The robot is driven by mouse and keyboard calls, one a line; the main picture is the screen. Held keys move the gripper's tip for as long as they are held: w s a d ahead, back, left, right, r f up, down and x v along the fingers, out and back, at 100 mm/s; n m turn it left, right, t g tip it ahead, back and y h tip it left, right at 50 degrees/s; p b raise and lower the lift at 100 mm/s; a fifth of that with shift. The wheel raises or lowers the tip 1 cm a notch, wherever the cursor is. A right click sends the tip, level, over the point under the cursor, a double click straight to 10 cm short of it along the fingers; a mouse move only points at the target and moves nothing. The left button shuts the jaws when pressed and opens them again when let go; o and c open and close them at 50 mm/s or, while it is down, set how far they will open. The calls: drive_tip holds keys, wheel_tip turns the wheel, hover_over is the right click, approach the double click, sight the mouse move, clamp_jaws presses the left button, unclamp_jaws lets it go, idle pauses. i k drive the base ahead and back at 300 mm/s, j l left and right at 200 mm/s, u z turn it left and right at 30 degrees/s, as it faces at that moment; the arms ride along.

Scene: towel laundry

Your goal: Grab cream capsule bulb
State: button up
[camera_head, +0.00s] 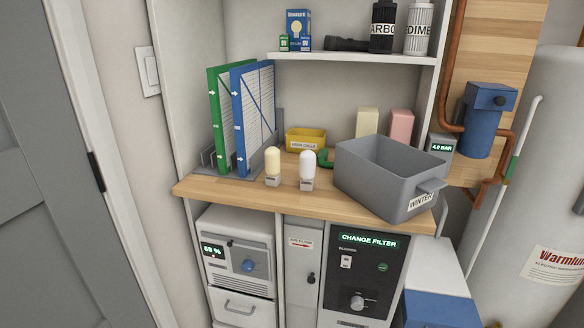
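Two capsule-shaped bulbs stand upright side by side near the front of the wooden counter. The left one, the cream capsule bulb (272,162), has a pale yellow top on a small grey base. The right one is a white capsule bulb (307,166) on a similar grey base. A small gap separates them. Nothing covers the cream bulb. My gripper is not in view.
A grey bin labelled WINTER (372,183) stands close on the right. A white shelf (350,57) hangs above. The counter front (240,196) is clear.

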sight(272, 155)
drive_tip(key=i+l+u, duration=0.2)
drive_tip(key=i, duration=0.2)
drive_tip(key=i+l+u, duration=0.2)
drive_tip(key=i, duration=0.2)
drive_tip(key=i+l+u, duration=0.2)
drive_tip(key=i, duration=0.2)
drive_tip(key=i+j, duration=0.05)
